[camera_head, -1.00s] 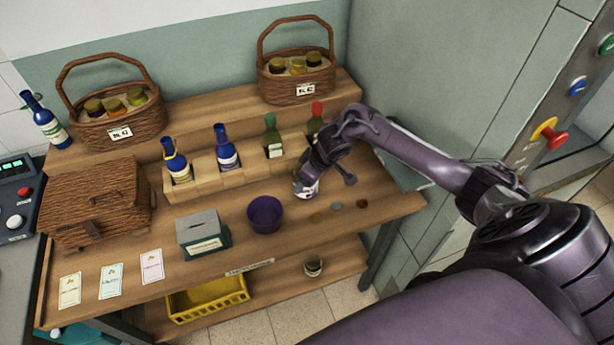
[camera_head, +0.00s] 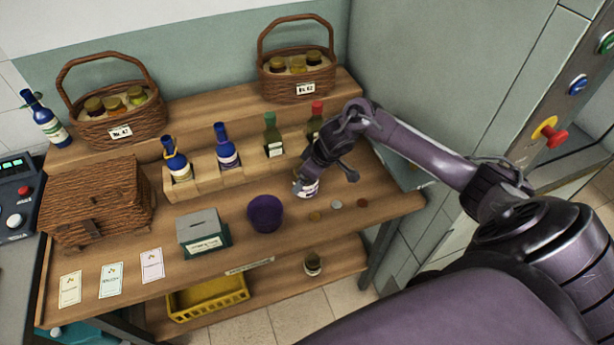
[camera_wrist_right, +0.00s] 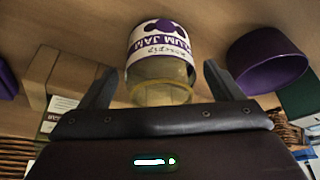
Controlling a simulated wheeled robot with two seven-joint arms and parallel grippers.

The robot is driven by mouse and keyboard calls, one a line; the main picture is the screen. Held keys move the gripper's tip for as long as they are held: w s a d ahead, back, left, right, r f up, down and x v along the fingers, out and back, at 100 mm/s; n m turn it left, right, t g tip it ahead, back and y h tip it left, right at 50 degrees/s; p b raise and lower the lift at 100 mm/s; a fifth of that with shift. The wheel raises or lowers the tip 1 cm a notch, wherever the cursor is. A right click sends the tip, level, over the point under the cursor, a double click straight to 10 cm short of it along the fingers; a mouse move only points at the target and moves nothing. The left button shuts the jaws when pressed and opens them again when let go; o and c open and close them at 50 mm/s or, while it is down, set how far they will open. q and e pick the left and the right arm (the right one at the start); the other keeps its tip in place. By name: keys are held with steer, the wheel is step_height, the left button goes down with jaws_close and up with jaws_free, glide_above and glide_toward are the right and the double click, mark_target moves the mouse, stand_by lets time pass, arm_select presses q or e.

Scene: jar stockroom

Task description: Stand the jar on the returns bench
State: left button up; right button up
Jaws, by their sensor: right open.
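The jar (camera_wrist_right: 160,62), with a white and purple "PLUM JAM" label, lies between the open fingers of my right gripper (camera_wrist_right: 158,74) in the right wrist view. There is a gap on each side of it. The small sign on the bench's front edge (camera_head: 249,266) is too small to read. My left gripper is not in view.
A purple bowl (camera_head: 265,213) and a card box (camera_head: 203,233) stand left of the jar. Coin-like discs (camera_head: 336,204) lie to its right. Bottles stand in a wooden rack (camera_head: 205,184) behind. Another jar (camera_head: 313,264) and a yellow crate (camera_head: 208,298) are on the lower shelf.

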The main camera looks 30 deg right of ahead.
steer(key=v, duration=1.1)
steer(key=shift+b, duration=0.35)
steer(key=shift+s+f, duration=0.1)
steer(key=shift+f, duration=0.05)
